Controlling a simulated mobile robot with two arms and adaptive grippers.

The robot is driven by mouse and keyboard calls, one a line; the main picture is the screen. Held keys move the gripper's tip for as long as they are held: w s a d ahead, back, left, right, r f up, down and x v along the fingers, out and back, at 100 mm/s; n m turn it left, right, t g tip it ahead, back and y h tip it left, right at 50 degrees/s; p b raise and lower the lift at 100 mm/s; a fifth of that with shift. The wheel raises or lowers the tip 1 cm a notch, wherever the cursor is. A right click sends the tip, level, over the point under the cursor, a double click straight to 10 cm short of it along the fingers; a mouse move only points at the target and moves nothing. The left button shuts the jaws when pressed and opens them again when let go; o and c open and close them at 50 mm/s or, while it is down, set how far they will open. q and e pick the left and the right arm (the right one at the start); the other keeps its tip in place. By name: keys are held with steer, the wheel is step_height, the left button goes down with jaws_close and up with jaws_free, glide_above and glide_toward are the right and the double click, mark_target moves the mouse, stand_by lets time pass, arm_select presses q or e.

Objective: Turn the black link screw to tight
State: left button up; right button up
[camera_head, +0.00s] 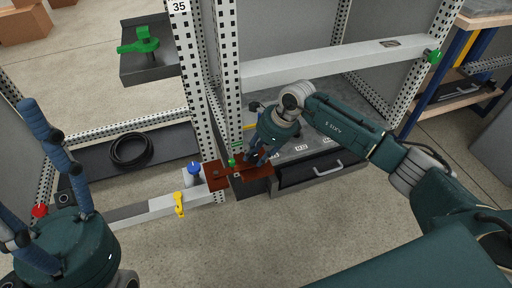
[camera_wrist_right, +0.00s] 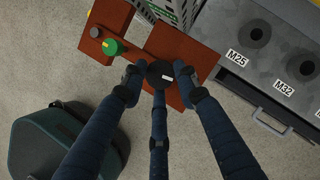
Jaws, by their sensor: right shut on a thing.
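The black link screw (camera_wrist_right: 160,73) has a round dark head with a short white mark and sits on a reddish-brown copper plate (camera_wrist_right: 172,42) in the right wrist view. My right gripper (camera_wrist_right: 161,76) is shut around this screw, with its blue fingers on several sides of it. In the head view my right gripper (camera_head: 254,157) reaches down to the copper plates (camera_head: 256,174) at the cabinet post, and hides the black screw. My left gripper (camera_head: 38,165) stands at the left edge, pointing up with its blue fingers spread, away from the plates.
A green screw (camera_wrist_right: 112,47) and a small dark knob (camera_wrist_right: 96,31) sit beside the black screw. A grey drawer unit (camera_head: 320,165) with labelled holes stands right of the plates. A blue knob (camera_head: 194,168) and yellow handle (camera_head: 180,204) are to the left. The front floor is clear.

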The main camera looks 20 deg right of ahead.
stand_by(0.3)
steer(key=o, duration=1.1)
steer(key=v, duration=1.2)
steer(key=shift+s+a, duration=0.1)
steer(key=shift+s, duration=0.05)
